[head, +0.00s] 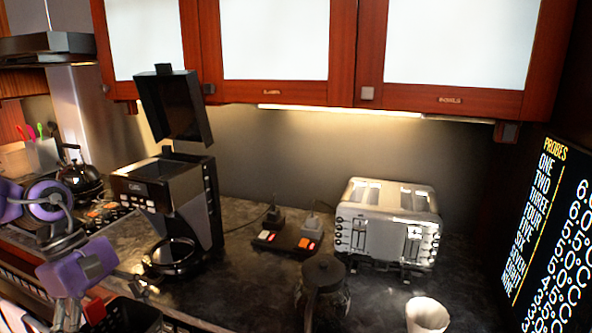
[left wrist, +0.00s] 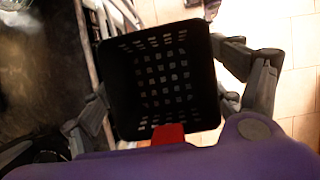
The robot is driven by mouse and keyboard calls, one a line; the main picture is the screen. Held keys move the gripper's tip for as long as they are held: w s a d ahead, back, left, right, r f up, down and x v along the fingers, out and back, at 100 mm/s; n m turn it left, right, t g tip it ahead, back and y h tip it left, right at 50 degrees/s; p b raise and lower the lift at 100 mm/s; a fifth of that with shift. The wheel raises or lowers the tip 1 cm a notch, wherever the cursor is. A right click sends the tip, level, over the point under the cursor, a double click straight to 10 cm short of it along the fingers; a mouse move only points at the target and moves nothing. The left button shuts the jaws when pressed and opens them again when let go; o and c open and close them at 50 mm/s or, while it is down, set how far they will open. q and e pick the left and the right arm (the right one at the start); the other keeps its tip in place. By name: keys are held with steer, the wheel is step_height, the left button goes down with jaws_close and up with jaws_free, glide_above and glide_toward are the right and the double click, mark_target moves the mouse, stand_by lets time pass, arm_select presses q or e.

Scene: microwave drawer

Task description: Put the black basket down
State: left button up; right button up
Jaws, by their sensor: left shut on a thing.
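The black basket (head: 140,318) is at the bottom left of the head view, partly cut off by the frame edge. In the left wrist view the basket (left wrist: 165,80) shows its perforated inside and a red tab at its near rim. My left gripper (head: 98,303) is shut on the basket at the red part. In the wrist view its grey fingers lie on either side of the red tab. The basket is held by the counter's front edge, with floor tiles showing beyond it. My right gripper is not in view.
A black coffee maker (head: 190,205) with a raised lid stands on the dark counter (head: 235,285). A lidded carafe (head: 322,290), a white cup (head: 427,316), a toaster (head: 388,222) and a power strip (head: 287,242) stand to its right. A kettle (head: 78,178) is behind left.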

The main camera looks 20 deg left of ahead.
mark_target(144, 324)
arm_select(q)
steer(key=d+m, duration=0.1)
steer(key=m, duration=0.1)
steer(key=w+d+m+g, duration=0.1)
steer(key=m, duration=0.1)
steer(key=w+d+m+g+y, duration=0.1)
steer(key=m, duration=0.2)
steer(key=shift+d, duration=0.35)
steer(key=w+d+r+m+g+y+p, duration=0.1)
steer(key=w+d+r+m+y, duration=0.15)
steer(key=d+m, duration=0.45)
steer(key=w+d+r+m+g+y, duration=0.1)
steer(key=w+d+r+m, duration=0.15)
steer(key=d, duration=0.95)
steer(key=w+x, duration=0.2)
steer(key=x, duration=0.7)
steer(key=shift+f+m, duration=0.45)
steer(key=shift+f, duration=0.25)
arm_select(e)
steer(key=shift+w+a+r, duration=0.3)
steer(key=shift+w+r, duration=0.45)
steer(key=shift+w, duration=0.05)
arm_select(q)
steer(key=shift+s, duration=0.1)
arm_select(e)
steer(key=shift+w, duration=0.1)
